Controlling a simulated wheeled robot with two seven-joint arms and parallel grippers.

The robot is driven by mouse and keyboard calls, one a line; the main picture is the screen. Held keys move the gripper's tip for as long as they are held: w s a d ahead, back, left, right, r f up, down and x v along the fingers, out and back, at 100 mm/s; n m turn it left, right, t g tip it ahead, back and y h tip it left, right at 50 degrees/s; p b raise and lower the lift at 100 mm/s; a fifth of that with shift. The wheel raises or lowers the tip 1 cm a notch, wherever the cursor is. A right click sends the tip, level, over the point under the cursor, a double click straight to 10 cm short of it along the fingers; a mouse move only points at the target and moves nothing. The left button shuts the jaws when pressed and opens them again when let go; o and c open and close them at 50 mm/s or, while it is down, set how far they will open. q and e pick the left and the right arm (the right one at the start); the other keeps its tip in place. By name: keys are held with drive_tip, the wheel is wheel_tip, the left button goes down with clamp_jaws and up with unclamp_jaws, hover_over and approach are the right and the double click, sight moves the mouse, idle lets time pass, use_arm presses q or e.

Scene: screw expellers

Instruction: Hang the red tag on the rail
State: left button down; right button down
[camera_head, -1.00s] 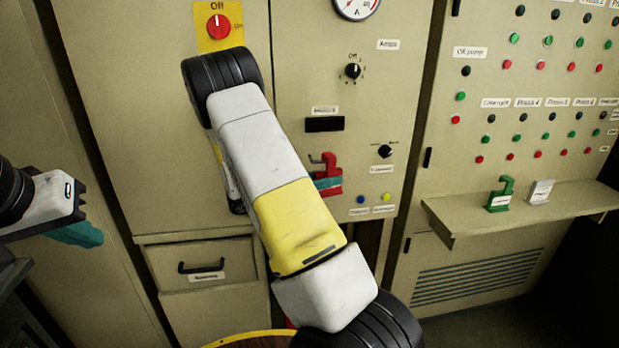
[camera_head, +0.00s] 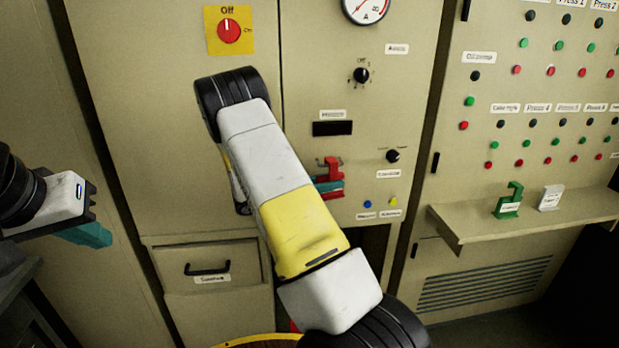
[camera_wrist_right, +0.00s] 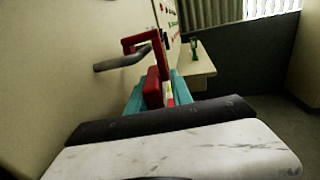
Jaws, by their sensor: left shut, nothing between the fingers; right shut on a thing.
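The red tag (camera_head: 333,167) is a thick plate with a squared hook on top. It is upright in front of the middle cabinet panel. My right gripper (camera_head: 329,186) is shut on it with teal fingers, partly hidden behind my forearm. In the right wrist view the red tag (camera_wrist_right: 153,88) stands between the teal fingers (camera_wrist_right: 160,97). The rail (camera_wrist_right: 120,59) is a grey bar coming out from the panel. Its free end overlaps the hook opening; I cannot tell whether they touch. My left gripper (camera_head: 90,235) is shut and empty at the far left.
A green tag (camera_head: 508,203) and a white block (camera_head: 550,198) stand on the shelf (camera_head: 470,218) at right. The panel around the red tag carries a black knob (camera_head: 393,155), small lamps and labels. A drawer (camera_head: 209,267) is below left.

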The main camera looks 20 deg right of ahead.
drive_tip(key=c, duration=1.1)
unclamp_jaws()
drive_tip(key=shift+o, duration=0.2)
drive_tip(key=a, duration=0.8)
drive_tip(key=shift+w, duration=0.15)
